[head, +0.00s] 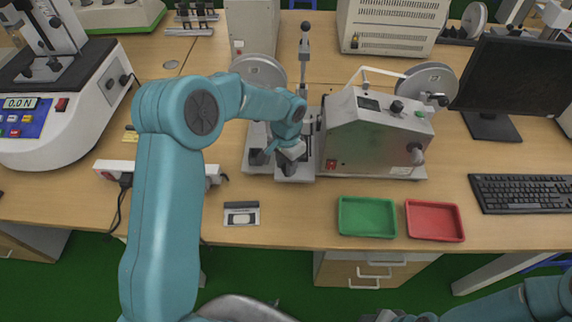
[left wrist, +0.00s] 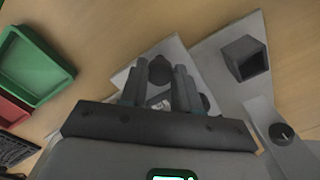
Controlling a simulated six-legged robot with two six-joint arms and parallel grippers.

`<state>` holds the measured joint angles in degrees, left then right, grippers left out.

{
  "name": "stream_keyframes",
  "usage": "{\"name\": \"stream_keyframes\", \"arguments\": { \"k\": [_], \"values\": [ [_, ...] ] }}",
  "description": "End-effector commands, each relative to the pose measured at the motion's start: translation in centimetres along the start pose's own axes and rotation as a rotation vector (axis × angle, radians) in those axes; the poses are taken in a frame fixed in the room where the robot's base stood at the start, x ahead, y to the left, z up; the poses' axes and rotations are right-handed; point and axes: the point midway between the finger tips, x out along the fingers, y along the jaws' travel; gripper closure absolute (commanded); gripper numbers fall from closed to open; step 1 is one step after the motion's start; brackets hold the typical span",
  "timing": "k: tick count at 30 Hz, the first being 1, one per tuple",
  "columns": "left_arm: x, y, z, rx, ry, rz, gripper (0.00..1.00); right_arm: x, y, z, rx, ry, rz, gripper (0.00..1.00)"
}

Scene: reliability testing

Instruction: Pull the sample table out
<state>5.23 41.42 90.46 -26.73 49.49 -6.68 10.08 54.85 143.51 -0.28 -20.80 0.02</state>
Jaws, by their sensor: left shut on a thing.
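The sample table (head: 303,178) is a small pale plate with dark knobs at the front foot of the grey test machine (head: 372,135). My left gripper (head: 287,166) reaches down over it from above and is shut on it; the exact grip point is mostly hidden by the gripper. In the left wrist view the pale table (left wrist: 124,76) lies under the dark fingers (left wrist: 161,92), with a round black knob between and just beyond them. My right arm shows at the bottom right; its gripper (head: 388,316) is cut off by the edge and its jaws are unclear.
A green tray (head: 367,232) and a red tray (head: 434,236) sit right of the table near the front edge. A small dark-and-white card (head: 241,219) lies front left. A power strip (head: 110,170) is at left, a keyboard (head: 522,210) at right. Bare wood lies before the machine.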

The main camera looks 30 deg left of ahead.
Motion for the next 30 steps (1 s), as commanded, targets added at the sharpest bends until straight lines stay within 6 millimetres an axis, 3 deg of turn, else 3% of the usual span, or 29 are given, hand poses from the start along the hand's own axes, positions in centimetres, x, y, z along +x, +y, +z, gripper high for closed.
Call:
{"name": "stream_keyframes", "arguments": {
  "k": [2, 3, 5, 13, 17, 20, 30],
  "values": [
    [-0.1, 0.0, -0.2, -0.001, 0.004, 0.001, 1.0, 0.0, 0.0, 0.0, 0.0, 0.0, 0.0, 0.57],
    [-0.1, 0.0, -0.2, -0.001, 0.004, 0.001, 0.59, 0.0, 0.0, 0.0, 0.0, 0.0, 0.0, 0.57],
    [-0.1, 0.0, -0.2, -0.001, 0.004, 0.001, 0.44, 0.0, 0.0, 0.0, 0.0, 0.0, 0.0, 0.57],
    [-0.1, 0.0, -0.1, -0.001, 0.003, 0.0, 0.44, 0.0, 0.0, 0.0, 0.0, 0.0, 0.0, 0.57],
    [-1.0, 0.0, -0.1, -0.001, 0.006, -0.001, 0.44, 0.1, 0.0, 0.0, 0.0, 0.0, 0.0, 0.57],
    [-2.8, -0.1, -0.1, -0.001, 0.007, -0.002, 0.44, 0.2, 0.1, 0.0, 0.0, 0.0, 0.0, 0.57],
    [-11.8, -0.1, -0.2, -0.002, 0.008, -0.001, 0.44, 0.4, 0.1, 0.0, 0.0, 0.0, 0.0, 0.57]
  ]
}}
